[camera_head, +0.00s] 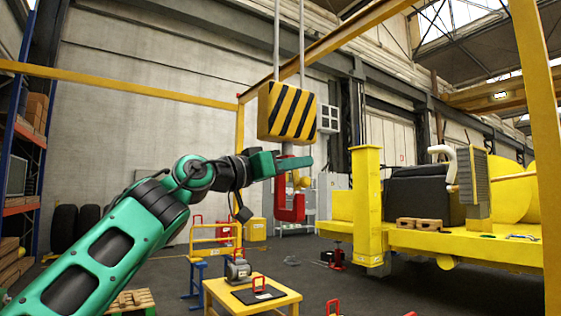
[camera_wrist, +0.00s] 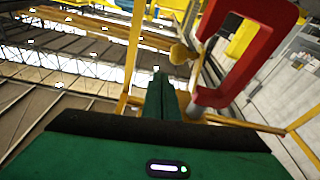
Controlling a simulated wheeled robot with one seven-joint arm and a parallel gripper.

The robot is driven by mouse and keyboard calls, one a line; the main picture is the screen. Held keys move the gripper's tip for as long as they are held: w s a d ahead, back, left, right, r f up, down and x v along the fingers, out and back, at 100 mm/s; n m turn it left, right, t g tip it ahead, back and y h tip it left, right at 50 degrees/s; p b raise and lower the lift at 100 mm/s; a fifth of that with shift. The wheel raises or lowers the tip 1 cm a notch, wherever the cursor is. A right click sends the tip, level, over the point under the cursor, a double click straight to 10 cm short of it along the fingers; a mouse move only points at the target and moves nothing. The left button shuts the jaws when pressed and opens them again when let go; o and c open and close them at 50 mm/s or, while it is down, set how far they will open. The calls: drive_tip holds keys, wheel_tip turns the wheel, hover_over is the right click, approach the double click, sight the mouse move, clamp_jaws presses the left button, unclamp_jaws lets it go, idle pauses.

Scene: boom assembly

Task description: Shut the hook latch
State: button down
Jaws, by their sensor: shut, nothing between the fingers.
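The red hook (camera_head: 298,207) hangs below a yellow-and-black striped block (camera_head: 287,112). A small yellow piece with a rounded end (camera_head: 302,182), perhaps the latch, shows at the hook. In the wrist view the red hook (camera_wrist: 262,58) is a thick C shape at the upper right. The yellow piece (camera_wrist: 182,54) there sticks out near its opening; I cannot tell its exact angle. My gripper (camera_head: 309,162) is shut and empty, across the upper part of the hook in the head view. Its fingers (camera_wrist: 161,84) point up, left of the hook, with the yellow piece beyond their tips. Contact cannot be told.
A yellow frame post (camera_head: 367,205) and a yellow machine (camera_head: 460,240) stand at the right. A yellow table (camera_head: 222,291) with small items stands below the hook. Shelving (camera_head: 22,140) is at the far left. Open air surrounds the hook's left side.

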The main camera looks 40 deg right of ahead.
drive_tip(key=m, duration=0.1)
drive_tip(key=f+m, duration=0.1)
drive_tip(key=m+g, duration=0.1)
drive_tip(key=shift+w+f+m, duration=0.25)
drive_tip(key=shift+f+m, duration=0.05)
drive_tip(key=shift+m, duration=0.1)
drive_tip(key=shift+w+a+f+m, duration=0.1)
drive_tip(key=shift+w+f+m, duration=0.1)
drive_tip(key=shift+m, duration=0.4)
drive_tip(key=shift+f+m+g, duration=0.2)
drive_tip(key=shift+m+g, duration=0.2)
drive_tip(key=shift+m, duration=0.1)
drive_tip(key=shift+d, duration=0.2)
drive_tip(key=shift+f, duration=0.1)
drive_tip(key=v, duration=1)
drive_tip(key=shift+s+r, duration=0.1)
drive_tip(key=shift+r, duration=0.15)
